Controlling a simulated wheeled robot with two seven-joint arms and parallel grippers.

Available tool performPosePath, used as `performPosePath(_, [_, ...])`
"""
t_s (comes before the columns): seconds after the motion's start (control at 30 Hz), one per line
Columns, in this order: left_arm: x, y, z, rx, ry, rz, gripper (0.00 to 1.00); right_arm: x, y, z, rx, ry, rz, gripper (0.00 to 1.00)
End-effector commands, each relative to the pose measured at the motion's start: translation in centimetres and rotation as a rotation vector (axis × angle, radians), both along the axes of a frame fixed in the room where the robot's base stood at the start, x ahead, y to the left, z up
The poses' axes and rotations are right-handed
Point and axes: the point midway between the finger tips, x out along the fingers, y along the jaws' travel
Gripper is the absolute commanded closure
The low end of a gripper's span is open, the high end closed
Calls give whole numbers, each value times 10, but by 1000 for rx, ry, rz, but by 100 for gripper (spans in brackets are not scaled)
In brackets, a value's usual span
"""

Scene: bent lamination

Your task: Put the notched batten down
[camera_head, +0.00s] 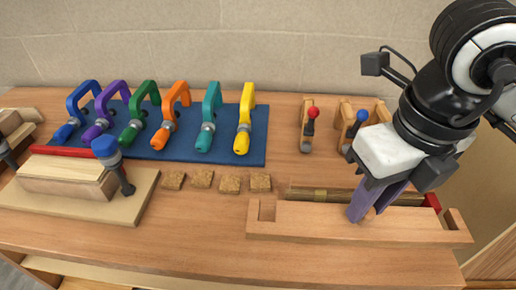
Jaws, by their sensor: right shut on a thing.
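The notched batten (310,222) is a long light-wood bar with a notch near each end. It lies lengthwise along the front right of the bench. My right gripper (366,212) reaches down from the upper right and is shut on the batten right of its middle, with its purple fingers over the wood. The batten is roughly level, at or just above the bench top; I cannot tell whether it touches. The gripper hides part of it. My left gripper is not in view.
Behind the batten lies a darker wooden strip (312,193) with a red end. Several cork squares (230,183) lie left of it. Several coloured clamps stand on a blue mat (258,150). A wooden block assembly (65,178) sits on a board at left. The front middle bench (190,235) is clear.

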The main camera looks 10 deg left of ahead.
Motion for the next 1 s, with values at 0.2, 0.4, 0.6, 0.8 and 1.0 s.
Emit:
performPosePath(0.2, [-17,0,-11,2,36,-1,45,0,0,-4,0,1,1,100])
performPosePath(0.4, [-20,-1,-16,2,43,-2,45,-1,0,-39,1,6,2,100])
performPosePath(0.6, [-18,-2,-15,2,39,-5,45,0,0,-60,2,1,1,100])
performPosePath(0.8, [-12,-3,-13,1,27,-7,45,-1,0,-88,0,3,0,100])
performPosePath(1.0, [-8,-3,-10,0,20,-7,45,0,0,-100,1,-2,1,100])
